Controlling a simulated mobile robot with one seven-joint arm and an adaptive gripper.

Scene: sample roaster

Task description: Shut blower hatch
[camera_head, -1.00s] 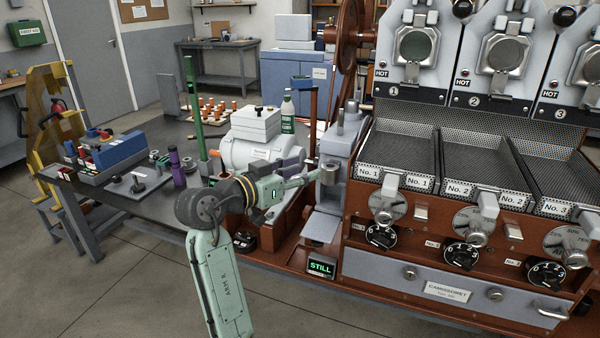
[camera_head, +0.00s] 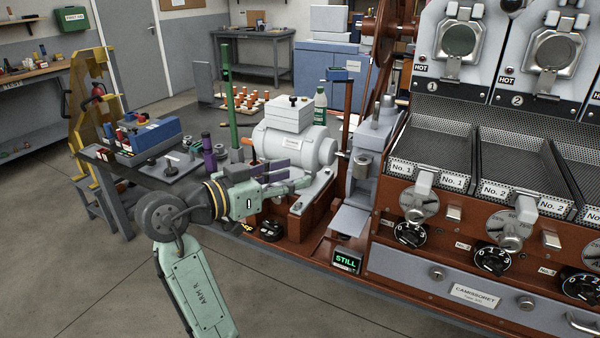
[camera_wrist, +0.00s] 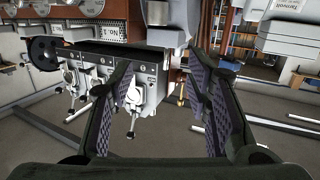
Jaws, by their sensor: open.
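The blower is the pale grey, drum-shaped housing (camera_head: 290,145) with a white box (camera_head: 288,113) on top, standing on a red-brown base in the middle of the head view. I cannot make out its hatch for certain, nor whether it is open. My gripper (camera_head: 300,175) is in front of the blower, its fingers pointing right and overlapping its lower front in the picture. I cannot tell if they touch it. The wrist view shows the two purple-padded fingers (camera_wrist: 165,92) wide apart with nothing between them. A labelled white housing (camera_wrist: 285,32) shows upside down at its upper right.
A grey fitting (camera_head: 362,165) stands right of my gripper, beside the roaster's trays and knobs. A green post (camera_head: 226,105) and purple bottle (camera_head: 209,155) stand left. A STILL display (camera_head: 347,262) is on the front ledge. Open floor lies front left.

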